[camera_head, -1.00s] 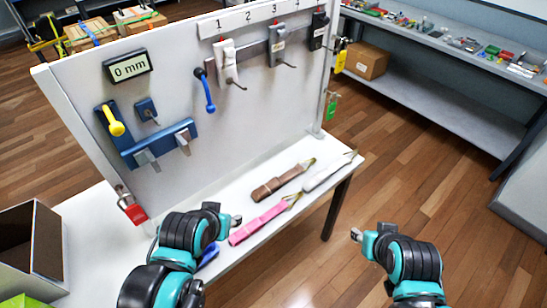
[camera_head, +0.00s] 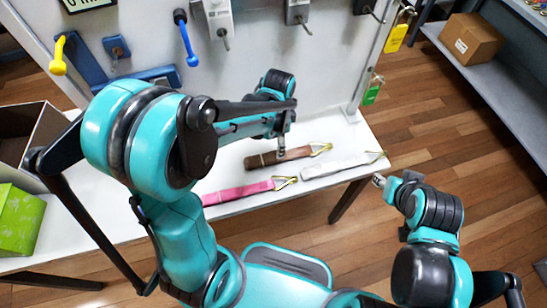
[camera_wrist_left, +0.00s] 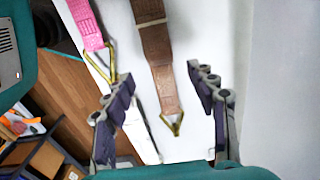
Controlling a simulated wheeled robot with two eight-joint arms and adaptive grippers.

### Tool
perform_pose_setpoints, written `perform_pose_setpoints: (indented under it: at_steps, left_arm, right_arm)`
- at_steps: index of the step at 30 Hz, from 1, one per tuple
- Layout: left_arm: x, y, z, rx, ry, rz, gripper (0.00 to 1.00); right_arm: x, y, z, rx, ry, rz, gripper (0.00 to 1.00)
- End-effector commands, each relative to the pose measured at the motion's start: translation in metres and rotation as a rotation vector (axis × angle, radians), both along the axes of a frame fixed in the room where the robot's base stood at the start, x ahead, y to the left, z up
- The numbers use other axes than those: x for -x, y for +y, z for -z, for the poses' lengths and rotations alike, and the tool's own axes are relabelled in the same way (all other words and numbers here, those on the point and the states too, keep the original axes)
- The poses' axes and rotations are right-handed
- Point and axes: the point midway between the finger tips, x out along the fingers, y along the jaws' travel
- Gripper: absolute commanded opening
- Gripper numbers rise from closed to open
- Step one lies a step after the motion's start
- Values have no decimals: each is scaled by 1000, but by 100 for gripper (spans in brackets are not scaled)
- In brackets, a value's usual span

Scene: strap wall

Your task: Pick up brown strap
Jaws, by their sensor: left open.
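The brown strap (camera_head: 296,154) lies flat on the white table, with a brass-coloured hook at its right end. In the left wrist view, the brown strap (camera_wrist_left: 153,45) runs between the fingers, its hook pointing toward the palm. My left gripper (camera_head: 281,146) is over the strap in the head view. In the wrist view the left gripper (camera_wrist_left: 158,80) is open, one finger on each side of the strap, with gaps on both sides. My right gripper (camera_head: 379,182) is off the table's front edge, away from the strap; its jaws are too small to judge.
A pink strap (camera_head: 238,191) lies in front of the brown one and a white strap (camera_head: 340,166) to its right. The upright board (camera_head: 330,75) with hooks stands behind. An open box (camera_head: 22,135) and a green box (camera_head: 18,220) are at the left.

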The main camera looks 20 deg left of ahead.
Motion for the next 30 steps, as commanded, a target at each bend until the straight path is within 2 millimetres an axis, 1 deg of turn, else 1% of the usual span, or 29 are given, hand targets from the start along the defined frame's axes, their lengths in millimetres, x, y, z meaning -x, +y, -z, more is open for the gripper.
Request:
perform_pose_setpoints:
  at_steps: [1, 3, 10, 16, 19, 24, 25, 26, 27, 29, 30]
  left_arm:
    - [0, 0, 8, -1, 3, 4, 57]
    - [0, -1, 17, -1, 3, 4, 57]
    - [0, -2, 39, 0, 1, 3, 57]
    - [0, -3, 71, 0, 1, 2, 57]
    - [0, -3, 76, 1, 1, 1, 57]
    - [0, -3, 74, 1, 1, 1, 57]
    - [0, -3, 74, 1, 1, 1, 52]
    - [0, -3, 74, 1, 1, 1, 44]
    - [0, -3, 74, 1, 1, 1, 33]
    - [0, -3, 74, 1, 1, 1, 17]
    - [0, -3, 74, 1, 1, 1, 7]
  right_arm:
    - [0, 0, 4, 0, 0, 0, 40]
    - [0, 0, 8, 0, 0, 0, 40]
    - [0, 0, 20, 0, 0, 0, 40]
    - [0, 0, 37, 0, 0, 0, 40]
    - [0, 0, 38, 0, 0, 0, 40]
    - [0, 0, 36, 0, 0, 0, 40]
    - [0, 0, 36, 0, 0, 0, 40]
    - [0, 0, 36, 0, 0, 0, 40]
    - [0, 0, 36, 0, 0, 0, 40]
    - [0, 0, 36, 0, 0, 0, 40]
    - [0, 0, 36, 0, 0, 0, 40]
